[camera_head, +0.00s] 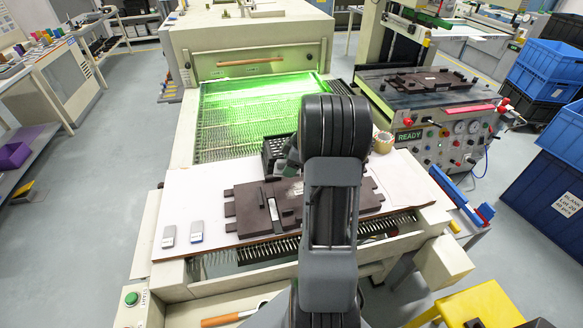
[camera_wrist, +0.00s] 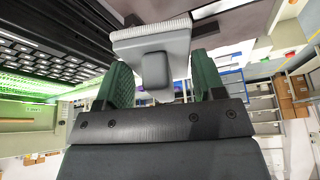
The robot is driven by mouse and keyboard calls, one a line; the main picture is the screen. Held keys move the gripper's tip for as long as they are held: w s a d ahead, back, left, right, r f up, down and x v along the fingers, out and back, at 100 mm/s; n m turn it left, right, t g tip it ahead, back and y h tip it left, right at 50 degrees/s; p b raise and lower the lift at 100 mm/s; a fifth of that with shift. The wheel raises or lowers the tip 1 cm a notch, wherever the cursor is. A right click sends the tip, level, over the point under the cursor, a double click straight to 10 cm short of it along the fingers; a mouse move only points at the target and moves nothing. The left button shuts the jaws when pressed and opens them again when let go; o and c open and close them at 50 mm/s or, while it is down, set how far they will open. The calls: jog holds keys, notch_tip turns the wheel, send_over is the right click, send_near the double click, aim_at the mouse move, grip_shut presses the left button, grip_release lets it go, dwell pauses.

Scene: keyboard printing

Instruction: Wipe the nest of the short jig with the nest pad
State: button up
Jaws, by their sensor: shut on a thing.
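A dark brown jig (camera_head: 250,207) with stepped edges lies on the white board; my arm hides part of it. A pale label strip shows on it. I cannot tell from the label whether it is the short jig. My gripper (camera_wrist: 162,80) has green fingers shut on the grey handle of a pad (camera_wrist: 150,42) with a white ribbed face, which I take for the nest pad. In the wrist view the pad is beside a brown surface (camera_wrist: 240,32), probably the jig; contact cannot be told. In the head view my gripper (camera_head: 290,165) is mostly hidden behind my arm, above the jig's far side.
A black key-filled tray (camera_head: 273,148) stands behind the jig. Two small grey blocks (camera_head: 168,236) (camera_head: 196,232) lie on the board's left (camera_head: 185,190). A tape roll (camera_head: 383,142) is at right. A green-lit mesh conveyor (camera_head: 225,120) lies behind. Another brown jig (camera_head: 430,80) sits on the right machine.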

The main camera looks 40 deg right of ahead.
jog(key=shift+a+r+n+g+y, duration=0.1)
jog(key=shift+a+n+g+y, duration=0.15)
jog(key=shift+n, duration=0.85)
jog(key=shift+n+g, duration=0.25)
jog(key=shift+n, duration=0.25)
jog(key=b, duration=0.4)
send_over(286, 189)
jog(key=d, duration=0.1)
jog(key=shift+s+f, duration=0.15)
jog(key=shift+f, duration=1.5)
jog(key=shift+s+f, duration=0.15)
jog(key=shift+f, duration=1.5)
jog(key=shift+f+b, duration=0.5)
jog(key=shift+f, duration=0.1)
jog(key=shift+f+b, duration=0.6)
jog(key=shift+b, duration=0.1)
